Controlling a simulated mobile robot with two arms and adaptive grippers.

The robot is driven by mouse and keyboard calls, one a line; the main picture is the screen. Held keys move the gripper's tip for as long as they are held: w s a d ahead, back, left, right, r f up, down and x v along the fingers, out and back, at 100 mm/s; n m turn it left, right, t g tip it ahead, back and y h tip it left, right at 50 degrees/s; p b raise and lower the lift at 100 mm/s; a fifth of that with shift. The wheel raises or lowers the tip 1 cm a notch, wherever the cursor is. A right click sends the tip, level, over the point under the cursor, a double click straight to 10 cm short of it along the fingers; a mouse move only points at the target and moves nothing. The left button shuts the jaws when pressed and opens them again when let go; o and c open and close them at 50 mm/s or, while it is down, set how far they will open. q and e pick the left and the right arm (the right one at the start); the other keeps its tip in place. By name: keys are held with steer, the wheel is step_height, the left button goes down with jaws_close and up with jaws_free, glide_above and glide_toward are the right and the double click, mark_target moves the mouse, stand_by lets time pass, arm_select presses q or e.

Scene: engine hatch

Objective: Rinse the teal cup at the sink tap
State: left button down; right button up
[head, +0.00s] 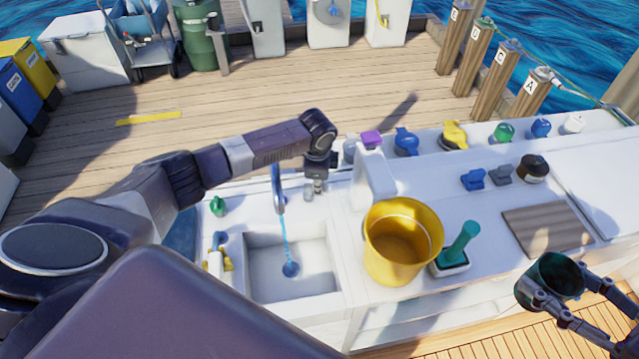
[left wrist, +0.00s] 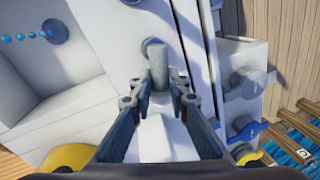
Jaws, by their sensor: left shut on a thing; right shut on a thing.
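The teal cup (head: 550,272) is at the lower right of the head view, tilted with its dark inside showing. My right gripper (head: 545,295) is shut on it, away from the sink. The sink (head: 262,262) is a white basin left of centre. Its blue-grey tap (head: 278,188) stands behind it, and a thin blue stream of water (head: 284,235) falls to the drain. My left gripper (head: 318,180) is shut on the grey tap handle (head: 318,187) beside the tap. The left wrist view shows its fingers at the handle (left wrist: 156,62); the exact contact is partly hidden.
A yellow bucket (head: 385,262) and a teal brush in a holder (head: 460,248) stand on the counter between sink and cup. A brown slatted board (head: 548,228) lies further right. Several coloured valves and knobs line the counter's back. A green knob (head: 217,206) is left of the tap.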

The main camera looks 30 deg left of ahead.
stand_by(0.3)
arm_select(q)
steer(key=c, duration=1.8)
jaws_free()
steer(key=r, duration=0.4)
steer(key=s+r, duration=0.1)
steer(key=r, duration=0.3)
steer(key=s+d+r, duration=0.1)
steer(key=r, duration=0.2)
steer(key=shift+s+r, duration=0.1)
steer(key=shift+r, duration=0.3)
